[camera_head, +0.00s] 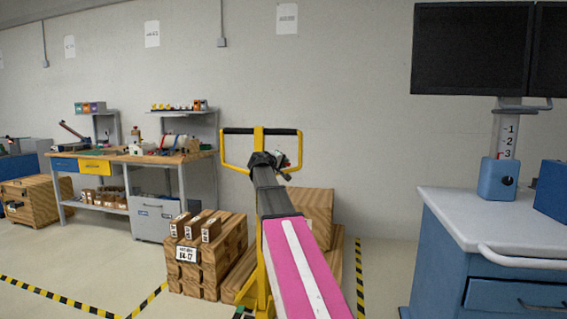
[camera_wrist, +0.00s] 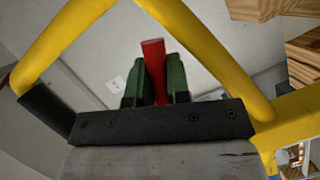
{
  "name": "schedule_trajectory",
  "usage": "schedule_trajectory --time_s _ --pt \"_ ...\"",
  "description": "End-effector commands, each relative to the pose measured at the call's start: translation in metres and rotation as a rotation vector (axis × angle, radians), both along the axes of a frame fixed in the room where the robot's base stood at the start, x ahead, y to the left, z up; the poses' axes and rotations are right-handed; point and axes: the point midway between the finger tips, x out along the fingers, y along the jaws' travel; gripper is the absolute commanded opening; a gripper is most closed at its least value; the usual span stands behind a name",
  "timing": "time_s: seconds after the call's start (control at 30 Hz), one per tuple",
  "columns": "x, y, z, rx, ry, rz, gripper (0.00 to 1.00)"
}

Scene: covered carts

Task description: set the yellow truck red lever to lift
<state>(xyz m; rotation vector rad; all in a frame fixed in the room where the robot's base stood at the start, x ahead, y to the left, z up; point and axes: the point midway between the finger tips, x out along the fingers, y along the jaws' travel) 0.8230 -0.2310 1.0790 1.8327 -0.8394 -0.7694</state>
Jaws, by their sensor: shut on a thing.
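The yellow truck (camera_head: 259,143) stands ahead in the head view, with its looped yellow handle and black grips upright. In the wrist view the yellow handle (camera_wrist: 218,55) frames my gripper on both sides. The red lever (camera_wrist: 153,58) stands between the two green fingers of my gripper (camera_wrist: 154,76), which are shut on it. Its lower part is hidden between the fingers. In the head view my gripper (camera_head: 266,160) is at the lower part of the handle loop, and the lever cannot be clearly made out there.
A workbench (camera_head: 128,157) is at the left. A blue cabinet (camera_head: 445,245) with monitors above stands at the right. Striped tape (camera_head: 360,270) marks the floor.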

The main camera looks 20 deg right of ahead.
Motion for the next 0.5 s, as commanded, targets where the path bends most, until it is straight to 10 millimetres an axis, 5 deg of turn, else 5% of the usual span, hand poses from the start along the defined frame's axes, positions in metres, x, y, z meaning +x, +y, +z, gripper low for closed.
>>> schedule_trajectory --time_s 0.07,0.1,0.17,0.5 --pt "0.0 0.0007 -0.0015 0.009 -0.005 0.0 0.0" --pt "-0.0001 0.0007 -0.0015 0.009 -0.005 0.0 0.3" --pt "-0.0001 0.0007 -0.0014 0.009 -0.004 0.001 0.43" --pt "-0.0006 -0.0003 0.0001 -0.01 0.009 0.0 0.43"
